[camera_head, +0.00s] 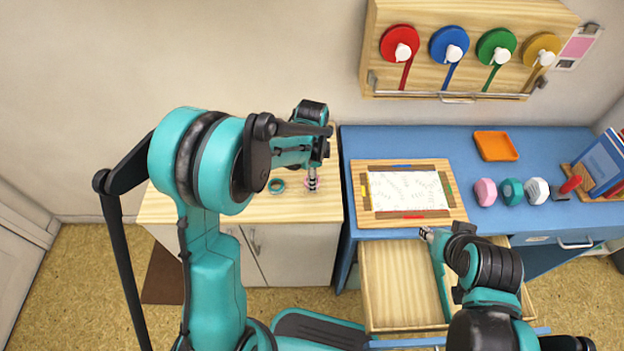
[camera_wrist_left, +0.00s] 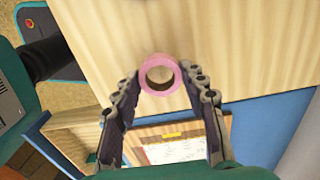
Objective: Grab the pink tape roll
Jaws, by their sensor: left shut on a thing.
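The pink tape roll (camera_wrist_left: 146,84) sits between the fingertips of my left gripper (camera_wrist_left: 160,76) in the left wrist view, its round hole facing the camera. In the head view, my left gripper (camera_head: 312,186) points down over the light wood cabinet top, and the pink roll (camera_head: 308,183) shows only partly behind the fingers. The left gripper is shut on the roll, at or close to the cabinet top. My right gripper (camera_head: 427,234) is empty-looking above the open drawer's back edge; its finger gap is too small to judge.
A teal tape roll (camera_head: 276,191) lies just left of the left gripper on the wood cabinet top (camera_head: 160,207). An open wooden drawer (camera_head: 400,285) juts out below.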

